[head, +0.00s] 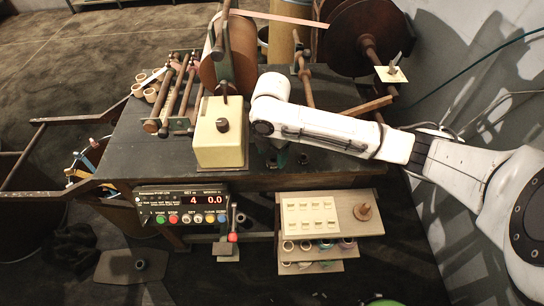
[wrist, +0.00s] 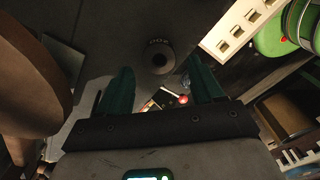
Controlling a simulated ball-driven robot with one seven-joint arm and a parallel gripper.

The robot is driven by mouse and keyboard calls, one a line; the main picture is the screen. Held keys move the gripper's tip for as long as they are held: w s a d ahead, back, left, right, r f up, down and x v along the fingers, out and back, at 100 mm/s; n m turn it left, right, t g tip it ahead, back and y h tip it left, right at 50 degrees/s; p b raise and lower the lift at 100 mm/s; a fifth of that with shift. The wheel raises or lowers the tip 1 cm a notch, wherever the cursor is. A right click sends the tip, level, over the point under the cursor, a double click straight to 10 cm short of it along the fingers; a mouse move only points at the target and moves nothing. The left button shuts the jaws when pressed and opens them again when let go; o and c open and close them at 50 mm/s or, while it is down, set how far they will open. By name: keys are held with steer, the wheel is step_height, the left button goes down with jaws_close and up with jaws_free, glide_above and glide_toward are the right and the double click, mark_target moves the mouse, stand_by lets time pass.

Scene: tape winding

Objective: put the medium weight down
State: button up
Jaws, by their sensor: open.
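In the head view my gripper (head: 279,160) is low over the bench's front edge, mostly hidden under my wrist. A small dark round piece (head: 304,158) sits to its right.
The cream machine housing (head: 219,135) stands close left of my gripper, with the large brown roll (head: 234,50) behind. The control panel (head: 182,201) hangs at the bench front. The bench's front right is mostly clear.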

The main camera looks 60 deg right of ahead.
step_height(320, 180, up, 10)
stand_by(0.4)
